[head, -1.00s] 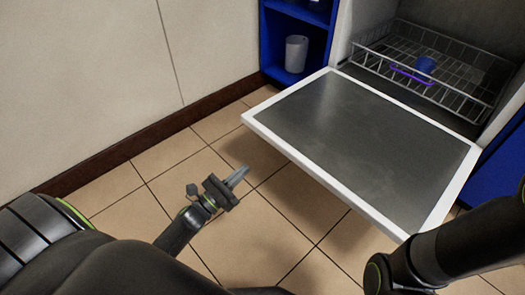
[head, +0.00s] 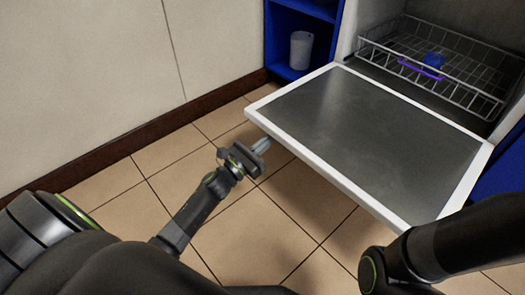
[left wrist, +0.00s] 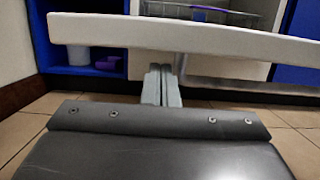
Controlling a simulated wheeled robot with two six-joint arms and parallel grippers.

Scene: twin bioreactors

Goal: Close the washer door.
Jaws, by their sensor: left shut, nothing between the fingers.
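The washer door (head: 375,140) is open and lies about flat, a grey panel with a white rim, in front of the washer. My left gripper (head: 262,144) is shut and empty, just short of the door's outer edge near its left corner. In the left wrist view the door's white edge (left wrist: 190,37) crosses the upper picture, and the shut fingers (left wrist: 162,75) point towards it from just below. I cannot tell whether they touch it. My right arm shows at the lower right of the head view, but its gripper does not.
Inside the washer a wire rack (head: 455,80) holds a blue item (head: 433,60) and a purple item (head: 420,69). A blue shelf (head: 272,45) with a white cup (head: 301,50) stands left of it. The tiled floor (head: 130,215) left of the door is clear.

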